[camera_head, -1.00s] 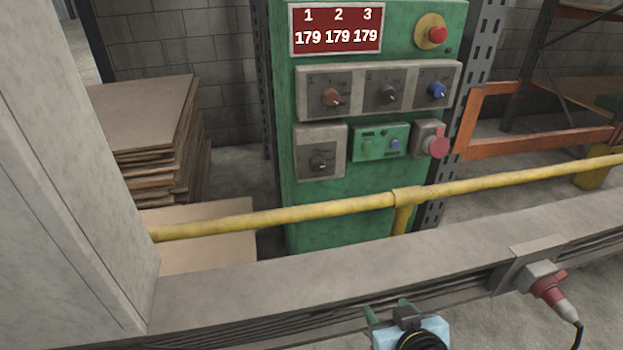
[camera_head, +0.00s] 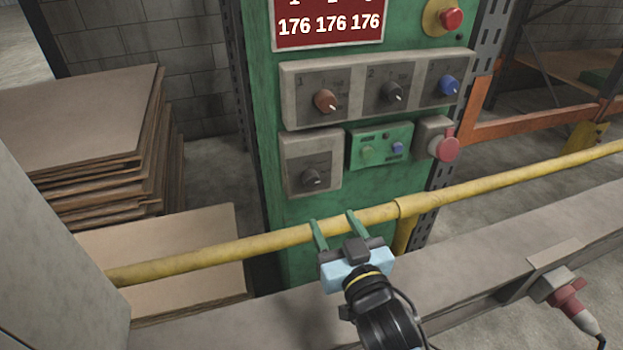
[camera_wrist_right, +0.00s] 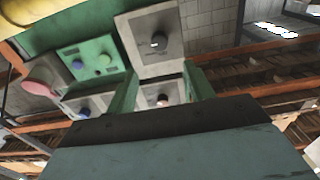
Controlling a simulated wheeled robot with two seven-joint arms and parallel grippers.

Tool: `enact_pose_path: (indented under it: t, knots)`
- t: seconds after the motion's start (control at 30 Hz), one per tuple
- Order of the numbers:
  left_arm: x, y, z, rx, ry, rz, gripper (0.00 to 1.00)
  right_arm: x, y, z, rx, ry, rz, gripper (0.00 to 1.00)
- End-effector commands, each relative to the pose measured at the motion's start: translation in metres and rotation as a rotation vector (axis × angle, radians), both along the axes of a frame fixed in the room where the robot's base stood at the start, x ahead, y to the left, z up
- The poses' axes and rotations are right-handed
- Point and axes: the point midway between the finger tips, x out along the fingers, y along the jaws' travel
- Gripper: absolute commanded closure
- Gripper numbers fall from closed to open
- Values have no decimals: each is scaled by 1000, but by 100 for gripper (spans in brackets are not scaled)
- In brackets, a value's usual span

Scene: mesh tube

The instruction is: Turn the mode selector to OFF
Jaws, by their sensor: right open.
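A green control cabinet (camera_head: 278,225) stands ahead. A grey single-knob box with a dark rotary selector (camera_head: 312,177) is at its lower left; its label is too small to read. The selector also shows in the wrist view (camera_wrist_right: 158,40). Above it, a grey panel holds three knobs: orange-brown (camera_head: 326,101), dark (camera_head: 392,92) and blue (camera_head: 449,84). My right gripper (camera_head: 333,218) is open and empty, its green fingers apart below and slightly right of the single-knob box, overlapping the yellow rail in the picture. My left gripper is out of view.
A yellow rail (camera_head: 235,249) crosses in front of the cabinet. A small green button panel (camera_head: 380,147) and a red plug (camera_head: 443,149) sit right of the single-knob box. Stacked boards (camera_head: 75,125) lie at left. A red emergency button (camera_head: 451,19) is at the top.

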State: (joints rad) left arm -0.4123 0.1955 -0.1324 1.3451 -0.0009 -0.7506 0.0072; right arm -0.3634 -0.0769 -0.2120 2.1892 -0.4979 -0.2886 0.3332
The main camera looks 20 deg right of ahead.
Motion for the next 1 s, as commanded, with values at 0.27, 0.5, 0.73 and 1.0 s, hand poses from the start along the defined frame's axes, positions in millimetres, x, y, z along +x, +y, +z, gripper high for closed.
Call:
enact_pose_path:
  t: [0.27,0.5,0.73,1.0]
  knots:
    - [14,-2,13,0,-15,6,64,50,2,0,-1,-3,1,47]
    - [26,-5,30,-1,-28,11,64,92,3,0,-2,-3,1,47]
    - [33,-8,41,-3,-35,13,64,115,4,-1,-1,1,0,47]
    - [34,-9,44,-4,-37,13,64,119,4,0,0,1,0,47]
